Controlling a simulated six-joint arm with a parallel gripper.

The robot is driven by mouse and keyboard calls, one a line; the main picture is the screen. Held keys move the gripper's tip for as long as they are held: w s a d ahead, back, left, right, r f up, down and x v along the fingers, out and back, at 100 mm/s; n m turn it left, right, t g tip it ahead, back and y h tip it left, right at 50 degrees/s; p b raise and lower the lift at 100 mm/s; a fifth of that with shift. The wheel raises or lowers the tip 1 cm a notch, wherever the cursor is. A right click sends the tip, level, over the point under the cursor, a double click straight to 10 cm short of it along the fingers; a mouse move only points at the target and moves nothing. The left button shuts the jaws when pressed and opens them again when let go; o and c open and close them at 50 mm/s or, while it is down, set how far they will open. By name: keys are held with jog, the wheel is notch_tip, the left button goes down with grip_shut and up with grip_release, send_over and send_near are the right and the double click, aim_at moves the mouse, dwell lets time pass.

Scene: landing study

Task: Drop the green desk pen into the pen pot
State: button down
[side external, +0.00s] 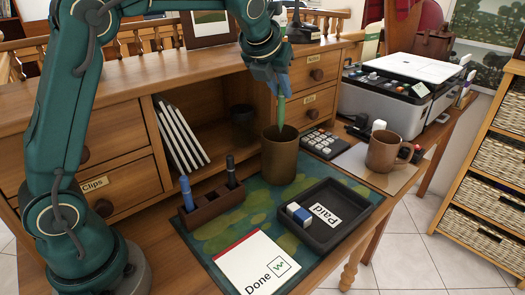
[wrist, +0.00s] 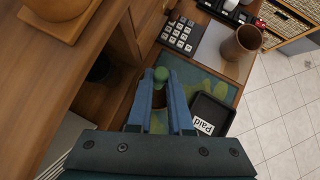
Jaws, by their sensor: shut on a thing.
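The green desk pen (side external: 281,110) points down, close to upright, from my gripper (side external: 272,84) in the side view. My gripper is shut on its upper part. The brown pen pot (side external: 279,160) stands upright on the green mat, directly below in that view. The pen's lower end shows at the pot's mouth; I cannot tell how far inside it is. In the wrist view, the pen's round green end (wrist: 161,74) sits between the fingertips (wrist: 161,80). The pot is mostly hidden there by the fingers and pen.
A wooden holder (side external: 213,205) with a blue and a dark pen stands left of the pot. A black tray (side external: 324,238) marked Paid lies to the right front. A calculator (side external: 325,143) and brown mug (side external: 388,151) are at right. Desk drawers and a shelf rise behind.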

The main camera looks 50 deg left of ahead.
aim_at(279, 125)
jog(key=shift+f, duration=0.5)
jog(key=shift+f, duration=0.25)
jog(key=shift+f, duration=0.35)
jog(key=shift+f, duration=0.95)
jog(key=shift+f, duration=0.75)
jog(key=shift+f, duration=0.3)
jog(key=shift+f, duration=0.75)
jog(key=shift+f, duration=0.35)
jog(key=shift+f, duration=0.5)
